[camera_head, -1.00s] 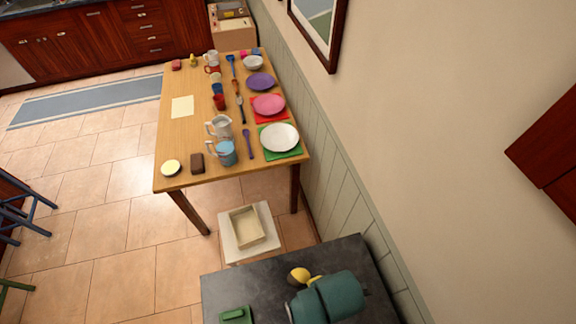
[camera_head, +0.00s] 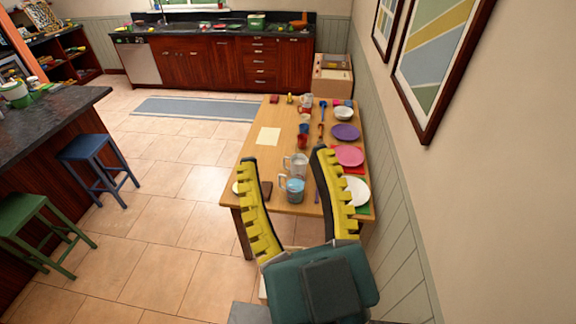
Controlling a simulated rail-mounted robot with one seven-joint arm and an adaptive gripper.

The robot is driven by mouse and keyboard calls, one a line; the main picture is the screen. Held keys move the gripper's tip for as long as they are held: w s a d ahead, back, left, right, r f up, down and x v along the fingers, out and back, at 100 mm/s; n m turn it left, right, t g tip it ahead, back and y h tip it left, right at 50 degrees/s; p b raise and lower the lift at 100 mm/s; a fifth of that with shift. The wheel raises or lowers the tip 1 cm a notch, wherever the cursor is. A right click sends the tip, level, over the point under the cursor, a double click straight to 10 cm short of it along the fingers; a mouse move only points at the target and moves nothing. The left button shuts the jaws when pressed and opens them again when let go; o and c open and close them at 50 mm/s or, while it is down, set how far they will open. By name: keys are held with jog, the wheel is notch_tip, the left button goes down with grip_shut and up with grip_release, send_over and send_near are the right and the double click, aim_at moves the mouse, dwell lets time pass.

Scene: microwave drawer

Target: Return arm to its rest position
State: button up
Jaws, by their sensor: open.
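My gripper (camera_head: 290,170) is in the lower middle of the head view. Its two yellow toothed fingers stand wide apart and point away from me toward the table. The gripper is open, and nothing shows between its fingers that it holds. The dark green gripper body is at the bottom of the view. The fingers overlap the near end of the wooden dining table (camera_head: 262,180) in the picture; I see no contact with it.
The table carries a blue mug (camera_head: 293,188), a clear pitcher (camera_head: 297,165), a white plate (camera_head: 356,190), a pink plate (camera_head: 348,156) and a purple plate (camera_head: 346,132). A wall (camera_head: 410,160) is close on the right. Stools (camera_head: 95,165) stand left; floor between is clear.

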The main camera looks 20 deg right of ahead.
notch_tip(320, 180, up, 10)
jog(key=p, duration=1)
jog(key=shift+r, duration=0.15)
